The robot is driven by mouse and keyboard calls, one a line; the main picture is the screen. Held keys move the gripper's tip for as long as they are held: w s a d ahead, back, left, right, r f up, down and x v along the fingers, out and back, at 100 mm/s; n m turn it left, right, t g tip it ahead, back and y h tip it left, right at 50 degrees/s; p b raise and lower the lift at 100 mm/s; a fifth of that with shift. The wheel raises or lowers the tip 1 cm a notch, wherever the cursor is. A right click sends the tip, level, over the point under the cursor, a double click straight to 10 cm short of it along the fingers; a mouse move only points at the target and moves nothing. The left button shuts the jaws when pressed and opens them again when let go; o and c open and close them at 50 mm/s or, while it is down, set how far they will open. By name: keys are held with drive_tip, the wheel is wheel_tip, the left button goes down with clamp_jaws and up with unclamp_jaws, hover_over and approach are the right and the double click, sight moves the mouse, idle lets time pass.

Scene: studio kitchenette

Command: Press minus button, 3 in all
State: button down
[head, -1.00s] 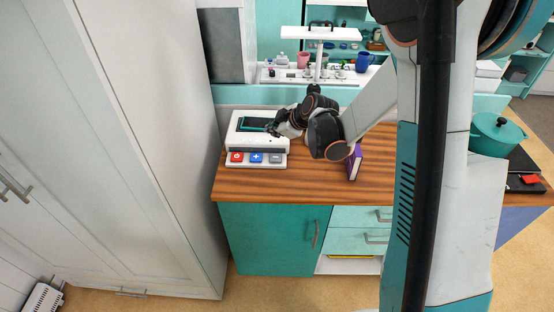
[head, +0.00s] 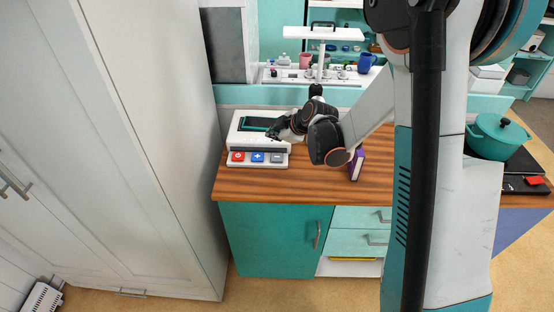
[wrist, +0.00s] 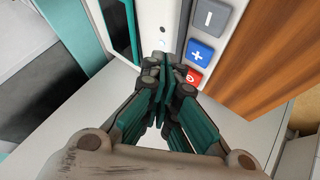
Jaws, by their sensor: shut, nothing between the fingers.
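The white button device (head: 236,141) stands on the wooden counter, with a dark screen (head: 258,124) and a front row of three buttons. The grey minus button (head: 277,157) is the right one of the row; it also shows at the top of the wrist view (wrist: 210,15). The blue plus button (head: 257,157) is in the middle and the red power button (head: 237,157) at the left. My gripper (head: 271,135) is shut and empty over the device's body, behind the minus button. In the wrist view its fingertips (wrist: 165,64) are beside the buttons, apart from the minus button.
A purple book-like object (head: 357,164) stands on the counter right of the device, close to my arm. A teal pot (head: 493,137) is at the far right. The counter (head: 300,187) in front of the device is clear. A tall white cabinet (head: 120,140) rises at the left.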

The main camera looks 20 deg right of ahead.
sight(275, 158)
wheel_tip(275, 158, down, 6)
drive_tip(key=b, duration=0.4)
drive_tip(key=shift+f, duration=0.25)
idle(1.1)
drive_tip(key=shift+f+b, duration=0.4)
drive_tip(key=shift+b, duration=0.15)
drive_tip(key=shift+f+b, duration=0.4)
drive_tip(key=shift+f, duration=0.05)
idle(0.5)
drive_tip(key=shift+r, duration=0.1)
drive_tip(key=shift+r+p, duration=0.55)
drive_tip(key=shift+r, duration=0.3)
drive_tip(key=shift+r+p, duration=1.65)
drive_tip(key=shift+r, duration=0.85)
